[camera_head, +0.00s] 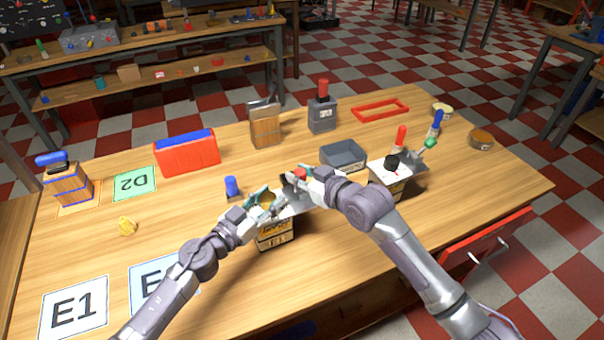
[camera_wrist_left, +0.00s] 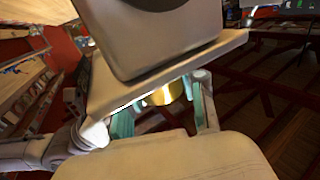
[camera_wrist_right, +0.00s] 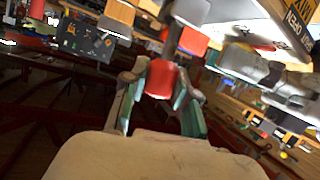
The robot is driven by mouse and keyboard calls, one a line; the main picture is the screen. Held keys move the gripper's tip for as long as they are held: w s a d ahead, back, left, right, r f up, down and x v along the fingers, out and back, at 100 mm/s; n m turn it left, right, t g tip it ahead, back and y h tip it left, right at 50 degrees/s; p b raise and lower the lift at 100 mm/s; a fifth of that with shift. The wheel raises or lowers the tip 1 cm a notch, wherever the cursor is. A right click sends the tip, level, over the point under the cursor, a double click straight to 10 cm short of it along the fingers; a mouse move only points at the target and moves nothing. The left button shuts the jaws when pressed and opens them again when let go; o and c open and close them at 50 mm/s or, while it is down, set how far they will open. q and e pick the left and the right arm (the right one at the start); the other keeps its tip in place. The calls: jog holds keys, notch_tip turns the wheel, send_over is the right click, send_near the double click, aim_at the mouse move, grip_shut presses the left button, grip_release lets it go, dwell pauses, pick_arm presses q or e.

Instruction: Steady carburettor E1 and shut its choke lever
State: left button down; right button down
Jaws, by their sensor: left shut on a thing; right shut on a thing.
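A carburettor stands on a wooden block (camera_head: 275,237) with a lettered label, near the front middle of the bench; its grey plate spreads under both grippers. My left gripper (camera_head: 260,199) is shut on a yellow brass part of it; the brass part (camera_wrist_left: 168,92) shows between the fingers in the left wrist view. My right gripper (camera_head: 300,177) is shut on a red lever knob, just right of and beyond the left one. The red knob (camera_wrist_right: 161,77) shows between the fingers in the right wrist view. The grippers and right arm hide much of the carburettor.
A grey tray (camera_head: 343,156) lies behind the grippers, a blue-topped piece (camera_head: 232,188) left. An E1 card (camera_head: 73,308) lies front left.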

jog(key=shift+f, duration=0.15)
jog(key=c, duration=0.9)
grip_release()
jog(key=shift+o, duration=0.2)
jog(key=shift+s, duration=0.1)
jog(key=v, duration=1.2)
pick_arm(q)
jog(key=c, duration=0.6)
grip_release()
